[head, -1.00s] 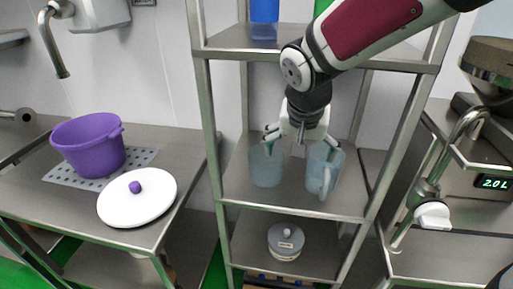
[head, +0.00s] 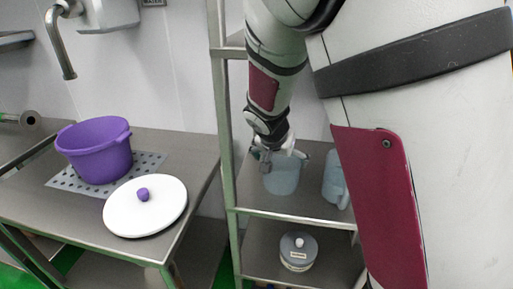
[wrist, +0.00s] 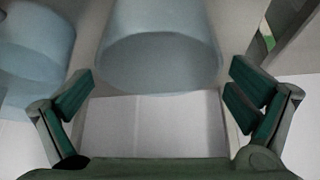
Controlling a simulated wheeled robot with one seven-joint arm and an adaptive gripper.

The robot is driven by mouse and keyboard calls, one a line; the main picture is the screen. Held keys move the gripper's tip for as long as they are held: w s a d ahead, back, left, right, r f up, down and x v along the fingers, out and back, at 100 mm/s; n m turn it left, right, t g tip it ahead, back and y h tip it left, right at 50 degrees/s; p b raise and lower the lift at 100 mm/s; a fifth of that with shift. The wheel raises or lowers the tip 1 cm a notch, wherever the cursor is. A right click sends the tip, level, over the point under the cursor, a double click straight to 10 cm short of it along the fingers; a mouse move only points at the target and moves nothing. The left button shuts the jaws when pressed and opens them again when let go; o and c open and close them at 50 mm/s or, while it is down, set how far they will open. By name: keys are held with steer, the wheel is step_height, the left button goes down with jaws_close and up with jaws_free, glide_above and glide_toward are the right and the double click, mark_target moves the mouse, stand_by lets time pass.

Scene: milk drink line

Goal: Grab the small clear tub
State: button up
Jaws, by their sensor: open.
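The small clear tub (head: 283,178), pale bluish and see-through, stands upright on the middle shelf of the metal rack (head: 243,213). My gripper (head: 281,155) is open at the tub's top in the head view, one finger towards each side. In the wrist view the tub (wrist: 160,45) fills the top middle, ahead of and between the spread green-padded fingers of my gripper (wrist: 163,92). Nothing is held, and I cannot tell whether a finger touches the tub. My arm hides the rack's right part in the head view.
A clear jug (head: 335,182) stands just right of the tub, partly behind my arm; a bluish vessel (wrist: 35,45) shows at left in the wrist view. A purple pot (head: 97,152) and white lid (head: 145,207) are on the left counter.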

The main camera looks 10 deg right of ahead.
mark_target(283, 165)
steer(key=x, duration=0.5)
steer(key=shift+w+d+f+b, duration=0.15)
steer(key=shift+f+b, duration=0.2)
steer(key=c, duration=1.2)
